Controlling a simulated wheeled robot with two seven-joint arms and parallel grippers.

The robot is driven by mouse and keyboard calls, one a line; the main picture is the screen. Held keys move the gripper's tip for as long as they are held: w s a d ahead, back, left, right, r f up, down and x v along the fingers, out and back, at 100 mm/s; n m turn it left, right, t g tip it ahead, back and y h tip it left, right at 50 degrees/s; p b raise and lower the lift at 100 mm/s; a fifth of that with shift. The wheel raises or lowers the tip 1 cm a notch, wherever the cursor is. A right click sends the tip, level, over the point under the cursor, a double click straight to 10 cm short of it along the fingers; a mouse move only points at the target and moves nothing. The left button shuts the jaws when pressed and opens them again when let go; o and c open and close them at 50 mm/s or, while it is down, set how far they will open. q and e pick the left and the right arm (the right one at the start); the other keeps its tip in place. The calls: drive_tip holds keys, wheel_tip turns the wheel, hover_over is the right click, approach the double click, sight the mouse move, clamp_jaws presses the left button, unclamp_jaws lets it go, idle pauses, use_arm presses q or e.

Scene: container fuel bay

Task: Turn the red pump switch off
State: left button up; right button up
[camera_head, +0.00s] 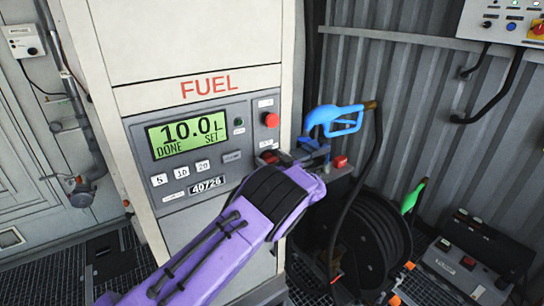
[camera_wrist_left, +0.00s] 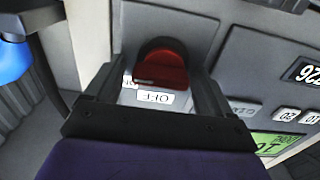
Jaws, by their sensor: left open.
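The red pump switch (camera_wrist_left: 162,65) shows in the left wrist view as a red lever on a pale plate, with an OFF label (camera_wrist_left: 154,97) beside it. My left gripper (camera_wrist_left: 158,82) is open, with one dark finger on each side of the switch; I cannot tell whether either finger touches it. My right gripper is not in view.
The pump display (camera_head: 187,135) reads 10.0 L and DONE. A round red button (camera_head: 271,119) sits above my gripper. A blue nozzle (camera_head: 335,119) hangs close to its right, above a black hose reel (camera_head: 370,240). A grey box (camera_head: 465,265) stands at lower right.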

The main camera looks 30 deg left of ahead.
use_arm(q)
drive_tip(key=c, duration=1)
drive_tip(key=shift+o, duration=0.2)
drive_tip(key=shift+f+n+b, duration=0.2)
drive_tip(key=shift+n+b, duration=0.4)
drive_tip(key=shift+b, duration=0.4)
drive_tip(key=n+b, duration=0.9)
drive_tip(key=b, duration=0.2)
drive_tip(key=n+b, duration=0.5)
drive_tip(key=b, duration=0.1)
drive_tip(key=shift+s+a+n, duration=0.15)
drive_tip(key=shift+s+n, duration=0.15)
drive_tip(key=shift+s, duration=0.05)
drive_tip(key=shift+r+n+b, duration=0.1)
drive_tip(key=shift+n+b, duration=0.8)
drive_tip(key=shift+b, duration=0.15)
drive_tip(key=shift+r+n, duration=0.15)
drive_tip(key=shift+n, duration=0.15)
